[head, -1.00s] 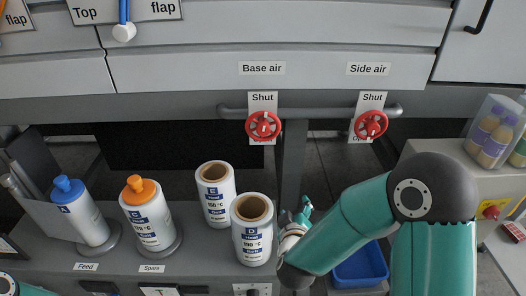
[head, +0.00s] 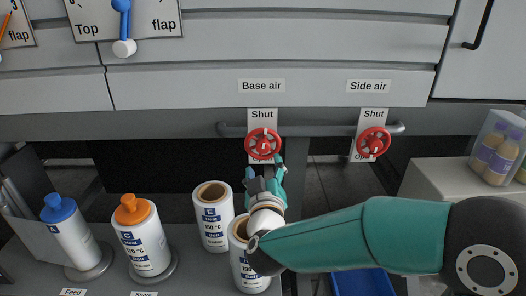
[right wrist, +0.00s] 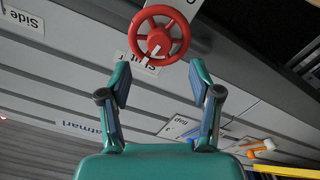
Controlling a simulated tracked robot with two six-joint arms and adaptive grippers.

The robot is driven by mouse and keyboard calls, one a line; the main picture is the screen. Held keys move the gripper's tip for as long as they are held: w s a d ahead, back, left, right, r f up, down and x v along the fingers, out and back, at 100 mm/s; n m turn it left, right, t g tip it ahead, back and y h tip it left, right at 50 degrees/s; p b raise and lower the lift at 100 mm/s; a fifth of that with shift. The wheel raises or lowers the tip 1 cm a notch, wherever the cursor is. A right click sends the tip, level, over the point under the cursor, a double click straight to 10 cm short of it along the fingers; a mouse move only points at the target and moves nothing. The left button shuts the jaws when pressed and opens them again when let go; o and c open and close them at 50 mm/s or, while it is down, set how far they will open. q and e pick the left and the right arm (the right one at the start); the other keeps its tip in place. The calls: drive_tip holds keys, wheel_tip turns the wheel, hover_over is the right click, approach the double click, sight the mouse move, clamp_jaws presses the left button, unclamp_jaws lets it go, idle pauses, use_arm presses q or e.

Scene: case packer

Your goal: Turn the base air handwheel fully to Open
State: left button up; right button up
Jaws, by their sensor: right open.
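The base air handwheel (head: 262,144) is a red spoked wheel on a grey pipe under the "Base air" label (head: 261,86). The plate behind it reads "Shut" above the wheel; its lower part is hidden. My right gripper (head: 265,172) is just below this wheel, pointing up at it. In the right wrist view the same handwheel (right wrist: 159,35) is beyond the open fingertips (right wrist: 160,78), roughly centred between them, with a gap. A white mark shows on the wheel there. The fingers hold nothing. My left gripper is out of view.
A second red handwheel (head: 373,142), under "Side air", is to the right on the same pipe (head: 318,131). White cans (head: 214,230) stand below, close to my right wrist. Bottles with a blue cap (head: 59,208) and an orange cap (head: 132,210) are at left.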

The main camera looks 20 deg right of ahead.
sight(263, 150)
drive_tip(key=x, duration=0.7)
drive_tip(key=shift+w+f+p, duration=0.1)
drive_tip(key=shift+w+p, duration=0.1)
drive_tip(key=shift+p, duration=0.2)
drive_tip(key=c, duration=1.1)
drive_tip(key=shift+c, duration=0.2)
